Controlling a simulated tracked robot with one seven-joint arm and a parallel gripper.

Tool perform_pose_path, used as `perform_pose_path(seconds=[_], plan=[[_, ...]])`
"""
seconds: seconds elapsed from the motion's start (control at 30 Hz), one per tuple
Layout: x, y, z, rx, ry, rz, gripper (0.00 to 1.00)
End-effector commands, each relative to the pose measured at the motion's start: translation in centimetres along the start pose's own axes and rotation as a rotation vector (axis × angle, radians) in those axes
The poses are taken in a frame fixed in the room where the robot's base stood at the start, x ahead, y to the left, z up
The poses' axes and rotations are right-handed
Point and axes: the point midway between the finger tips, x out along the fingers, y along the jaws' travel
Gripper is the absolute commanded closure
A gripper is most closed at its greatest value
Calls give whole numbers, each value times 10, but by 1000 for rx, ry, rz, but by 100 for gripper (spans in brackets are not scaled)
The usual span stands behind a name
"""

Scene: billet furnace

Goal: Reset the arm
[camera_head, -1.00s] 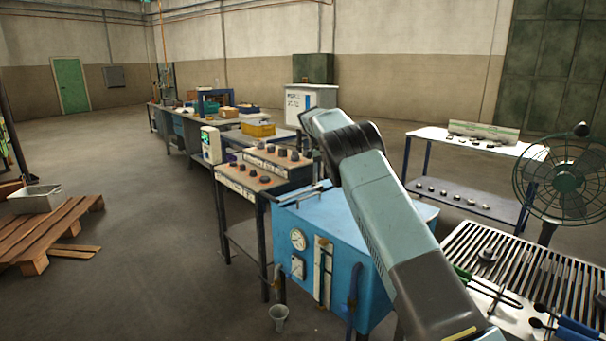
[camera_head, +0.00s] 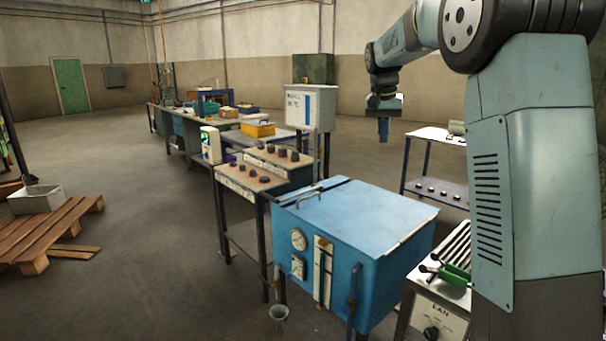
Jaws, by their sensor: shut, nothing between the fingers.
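My arm fills the right side of the view, standing tall with its elbow at the top right. Its forearm reaches left and back, and the wrist hangs downward. My gripper (camera_head: 383,136) points down, shut and empty, in the air in front of the tan wall. In the picture it sits between the white cabinet and the white shelf table. It touches nothing that I can see.
A blue quench tank (camera_head: 350,225) with a closed lid and gauge stands in the middle. A bench with dark round pieces (camera_head: 262,180) is behind it. A white cabinet (camera_head: 311,107) and a white-topped shelf table (camera_head: 436,134) stand farther back. A pallet (camera_head: 50,230) lies left; the floor between is clear.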

Motion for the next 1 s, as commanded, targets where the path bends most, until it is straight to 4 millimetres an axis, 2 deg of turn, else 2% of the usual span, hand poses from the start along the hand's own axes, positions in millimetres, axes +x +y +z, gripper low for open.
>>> perform_pose_path(seconds=[0.03, 0.2, 0.5, 0.77, 1.0], plan=[[-9, 9, 12, -8, 7, -16, 100], [-28, 35, 52, -43, 32, -59, 100], [-48, 74, 132, -112, 86, -124, 100], [-51, 102, 205, -174, 144, -162, 100], [-40, 123, 274, -232, 202, -182, 100]])
